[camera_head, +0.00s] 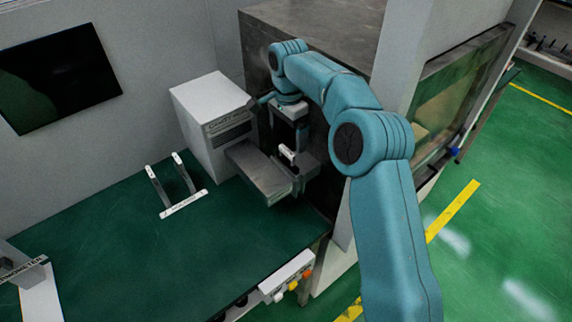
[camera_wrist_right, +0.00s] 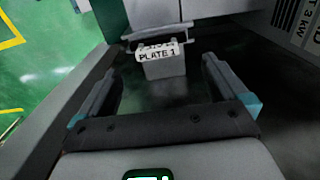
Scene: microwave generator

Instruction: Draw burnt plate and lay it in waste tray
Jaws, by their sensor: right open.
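A grey block with a white tag reading PLATE 1 (camera_wrist_right: 158,55) stands ahead of my right gripper (camera_wrist_right: 161,72) in the right wrist view, framed between its fingers with dark space on both sides. The right gripper is open and empty. In the head view this gripper (camera_head: 298,138) hangs at the front of the dark metal cabinet, and a small white tag (camera_head: 287,152) shows just below it, at the end of a grey metal channel (camera_head: 260,174). Burn marks cannot be made out. I cannot identify a waste tray. My left gripper is not in view.
A white slotted box (camera_head: 214,118) joins the channel. A white control box with coloured buttons (camera_head: 287,277) sits at the bench's front edge. The bench middle is clear.

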